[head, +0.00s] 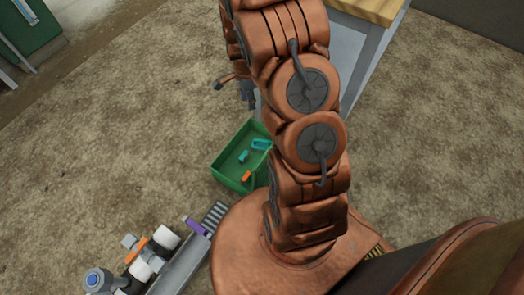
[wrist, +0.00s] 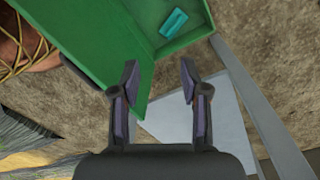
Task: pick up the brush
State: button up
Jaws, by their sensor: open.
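I cannot make out a brush for certain in either view. A green bin (head: 231,178) stands on the ground left of my arm in the head view and holds small teal pieces (head: 259,144) and an orange piece (head: 246,176). In the wrist view, the green bin (wrist: 95,40) fills the upper left, with one teal piece (wrist: 174,22) inside it. My gripper (wrist: 160,80) is open, with nothing between its fingers, and the bin's wall and rim show behind the fingers. My arm hides part of the bin in the head view.
A wooden-topped table (head: 372,9) with grey legs stands behind my arm. A skid with white, orange and blue fittings (head: 138,262) and a purple piece (head: 196,226) lies at lower left. A green cabinet (head: 30,27) is at upper left. Bare ground between is clear.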

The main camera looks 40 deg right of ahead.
aim_at(262, 140)
jog(key=d+f+m+b, duration=0.2)
jog(key=f+b, duration=0.1)
jog(key=f, duration=0.6)
jog(key=w+d+f+m+b, duration=0.1)
jog(key=d+f+m+b, duration=0.1)
jog(key=f, duration=0.8)
jog(key=d+f+m+b, duration=0.3)
jog(key=f+b, duration=0.2)
jog(key=f, duration=0.5)
jog(key=shift+w+f+m, duration=0.1)
jog(key=shift+w+m, duration=0.2)
jog(key=shift+s+d+f+b, duration=0.1)
jog(key=shift+f+b, duration=0.9)
jog(key=shift+f, duration=0.95)
jog(key=shift+d+f+b, duration=0.1)
jog(key=shift+f+b, duration=0.85)
jog(key=shift+f, duration=0.95)
jog(key=shift+r, duration=0.1)
grip_shut()
